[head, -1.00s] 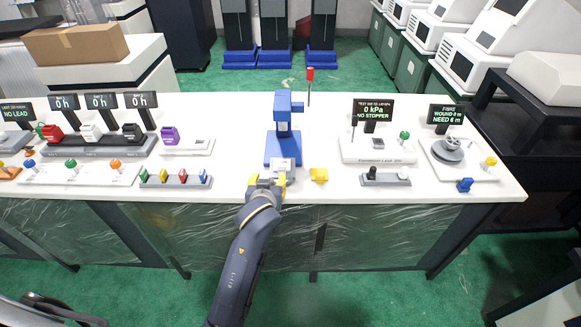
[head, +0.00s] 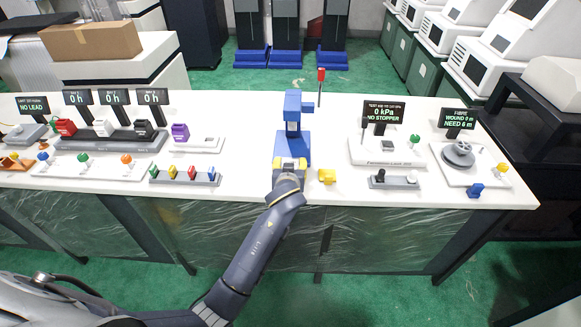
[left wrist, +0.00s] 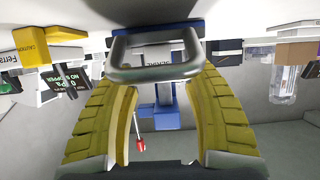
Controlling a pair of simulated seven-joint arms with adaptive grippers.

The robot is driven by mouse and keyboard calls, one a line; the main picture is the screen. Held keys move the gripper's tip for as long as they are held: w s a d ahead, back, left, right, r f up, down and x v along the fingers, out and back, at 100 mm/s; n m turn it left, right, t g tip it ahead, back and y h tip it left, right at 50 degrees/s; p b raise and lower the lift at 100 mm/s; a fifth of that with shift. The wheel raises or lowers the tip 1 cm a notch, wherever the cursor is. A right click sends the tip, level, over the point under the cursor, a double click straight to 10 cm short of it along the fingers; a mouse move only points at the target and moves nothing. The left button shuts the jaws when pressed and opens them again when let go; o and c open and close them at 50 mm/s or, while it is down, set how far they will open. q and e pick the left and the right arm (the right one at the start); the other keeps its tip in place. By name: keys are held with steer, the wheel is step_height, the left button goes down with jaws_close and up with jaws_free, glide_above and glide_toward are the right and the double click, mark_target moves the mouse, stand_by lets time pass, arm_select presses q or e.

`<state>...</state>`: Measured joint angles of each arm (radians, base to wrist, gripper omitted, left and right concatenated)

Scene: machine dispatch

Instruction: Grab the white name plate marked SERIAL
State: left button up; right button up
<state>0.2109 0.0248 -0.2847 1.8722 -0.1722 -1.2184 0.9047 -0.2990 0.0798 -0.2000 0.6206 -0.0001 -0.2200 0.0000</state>
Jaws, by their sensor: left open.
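My left gripper (head: 289,166) is open, with its yellow fingers at the front of the blue stand's base (head: 293,146). In the left wrist view the open fingers (left wrist: 160,85) stand on either side of a grey looped frame (left wrist: 155,73). A pale surface with small dark lettering (left wrist: 158,63) shows through the loop. I cannot read the lettering clearly, so I cannot tell whether it is the SERIAL name plate. In the head view the gripper hides this spot. My right gripper is not in view.
A yellow block (head: 327,176) lies just right of my gripper; its CAUTION marking shows in the left wrist view (left wrist: 30,45). A red-handled tool (head: 321,75) stands beside the blue stand. A grey rack of coloured pieces (head: 186,175) lies to the left. The white table front (head: 250,190) is clear.

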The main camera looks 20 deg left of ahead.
arm_select(q)
steer(key=shift+w+a+f, duration=0.1)
steer(key=shift+w+f, duration=0.05)
steer(key=shift+w, duration=0.2)
jaws_close()
stand_by(0.3)
